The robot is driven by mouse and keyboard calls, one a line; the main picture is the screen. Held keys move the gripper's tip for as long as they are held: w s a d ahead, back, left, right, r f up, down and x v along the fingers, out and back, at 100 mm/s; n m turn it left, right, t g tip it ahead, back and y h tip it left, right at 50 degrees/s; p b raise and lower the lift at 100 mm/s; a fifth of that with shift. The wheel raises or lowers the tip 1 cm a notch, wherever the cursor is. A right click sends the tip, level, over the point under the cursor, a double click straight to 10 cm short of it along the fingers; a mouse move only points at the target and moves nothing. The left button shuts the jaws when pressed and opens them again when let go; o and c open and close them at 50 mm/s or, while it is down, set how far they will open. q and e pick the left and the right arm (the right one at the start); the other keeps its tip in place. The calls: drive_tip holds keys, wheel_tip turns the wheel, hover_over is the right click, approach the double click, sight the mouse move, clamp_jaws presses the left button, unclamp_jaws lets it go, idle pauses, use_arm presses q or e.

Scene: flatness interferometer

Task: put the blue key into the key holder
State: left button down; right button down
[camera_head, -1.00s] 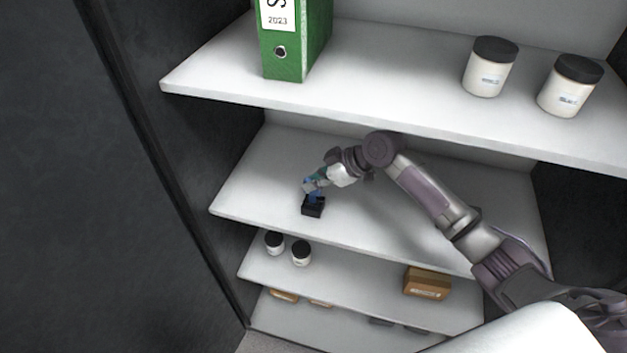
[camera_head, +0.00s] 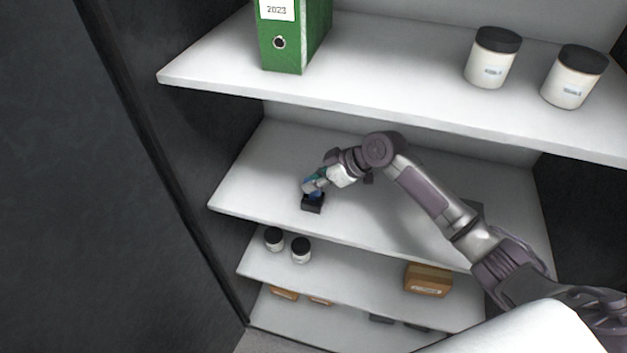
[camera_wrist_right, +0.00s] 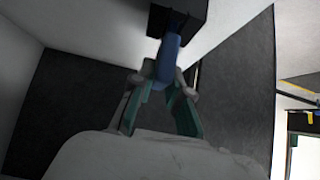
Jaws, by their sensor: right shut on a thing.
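The key holder (camera_head: 312,205) is a small black box on the middle shelf, toward its left front. My right gripper (camera_head: 311,187) is at the box from above and behind, its fingers shut on the blue key (camera_head: 315,194). In the right wrist view the blue key (camera_wrist_right: 168,58) runs from between the fingertips (camera_wrist_right: 164,84) to the black key holder (camera_wrist_right: 178,14). Its far end meets the holder's opening; how deep it sits is hidden. My left gripper is not in view.
The middle shelf (camera_head: 260,165) is mostly clear around the holder. The upper shelf (camera_head: 400,105) overhangs it, with a green binder (camera_head: 290,40) and two white jars with black lids (camera_head: 492,58). Lower shelves hold two small jars (camera_head: 301,250) and a brown box (camera_head: 428,281).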

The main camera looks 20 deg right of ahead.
drive_tip(key=shift+f, duration=0.25)
drive_tip(key=c, duration=1.1)
unclamp_jaws()
drive_tip(key=shift+o, duration=0.2)
drive_tip(key=v, duration=1.2)
